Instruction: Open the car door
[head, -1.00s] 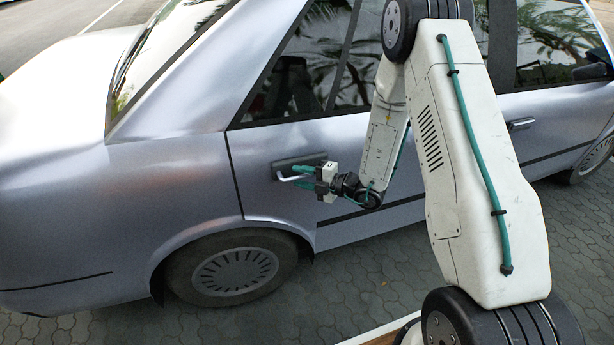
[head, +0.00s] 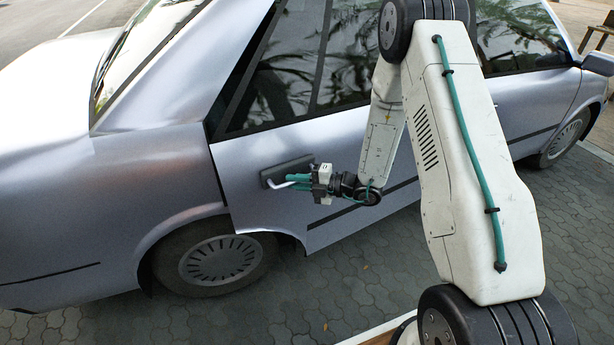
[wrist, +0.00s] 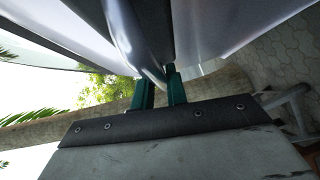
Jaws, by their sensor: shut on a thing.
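The silver car door (head: 320,140) stands slightly ajar, its rear edge swung out from the body with a dark gap above the rear wheel. The door handle (head: 285,183) is a light bar on a dark recessed plate near the door's rear edge. My gripper (head: 300,182) is at the handle with its green fingers shut on the bar. In the wrist view the green fingers (wrist: 160,88) close around the handle bar (wrist: 133,45), whose far end is hidden.
The rear wheel (head: 220,262) is below and left of the handle. A front door (head: 535,105) with a mirror is to the right. Grey paving (head: 340,285) beside the car is free, and a wooden edge (head: 380,338) shows at the bottom.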

